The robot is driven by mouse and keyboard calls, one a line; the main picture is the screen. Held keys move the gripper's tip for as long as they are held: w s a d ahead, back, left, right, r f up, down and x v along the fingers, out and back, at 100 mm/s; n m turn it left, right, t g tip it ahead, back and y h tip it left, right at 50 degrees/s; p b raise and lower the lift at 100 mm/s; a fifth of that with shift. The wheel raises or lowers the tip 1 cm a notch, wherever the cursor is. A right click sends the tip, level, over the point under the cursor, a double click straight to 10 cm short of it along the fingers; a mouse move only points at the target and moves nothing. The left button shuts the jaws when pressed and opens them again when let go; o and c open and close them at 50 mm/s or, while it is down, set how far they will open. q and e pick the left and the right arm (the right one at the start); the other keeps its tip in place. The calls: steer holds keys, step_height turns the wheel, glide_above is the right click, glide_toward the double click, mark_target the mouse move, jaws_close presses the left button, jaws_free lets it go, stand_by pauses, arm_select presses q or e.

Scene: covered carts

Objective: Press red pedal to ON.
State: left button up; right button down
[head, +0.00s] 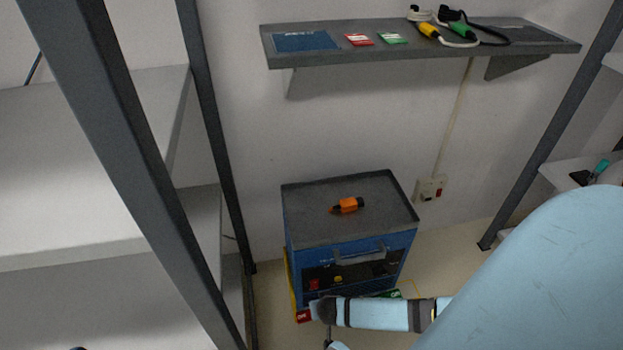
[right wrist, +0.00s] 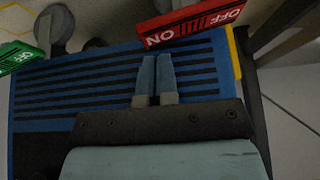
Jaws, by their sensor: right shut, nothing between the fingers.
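The red pedal (head: 303,316) is at the lower front left of the blue cart (head: 350,258), partly cut off by my right arm. In the right wrist view the red pedal (right wrist: 192,22) shows large upside-down ON and OFF lettering, with ON at its left end and OFF at its right. My right gripper (right wrist: 155,62) is shut and empty, its fingertips just short of the pedal's ON end in the picture. I cannot tell whether they touch or which way the pedal is tilted. My left gripper is not in view.
A green pedal (right wrist: 18,55) is at the left of the wrist view. An orange and black object (head: 347,205) lies on the cart top. A wall shelf (head: 420,45) holds cards and cables. Dark posts and white shelves (head: 90,225) stand at the left.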

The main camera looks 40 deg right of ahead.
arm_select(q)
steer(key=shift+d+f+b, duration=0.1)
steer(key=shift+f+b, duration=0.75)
arm_select(e)
steer(key=shift+f, duration=1.3)
steer(key=shift+r, duration=0.1)
steer(key=shift+r+p, duration=0.4)
steer(key=shift+p, duration=0.05)
step_height(320, 180, up, 2)
steer(key=shift+r+p, duration=0.1)
steer(key=shift+p, duration=1.05)
step_height(320, 180, up, 2)
steer(key=p, duration=0.2)
steer(key=shift+r+p, duration=0.2)
steer(key=shift+p, duration=0.1)
steer(key=shift+r+p, duration=0.9)
steer(key=shift+p, duration=0.05)
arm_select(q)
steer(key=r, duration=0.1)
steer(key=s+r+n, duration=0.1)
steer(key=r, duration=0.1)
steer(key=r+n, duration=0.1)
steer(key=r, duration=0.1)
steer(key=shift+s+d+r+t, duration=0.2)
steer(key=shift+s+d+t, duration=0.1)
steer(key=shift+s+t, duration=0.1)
arm_select(e)
steer(key=shift+s, duration=0.1)
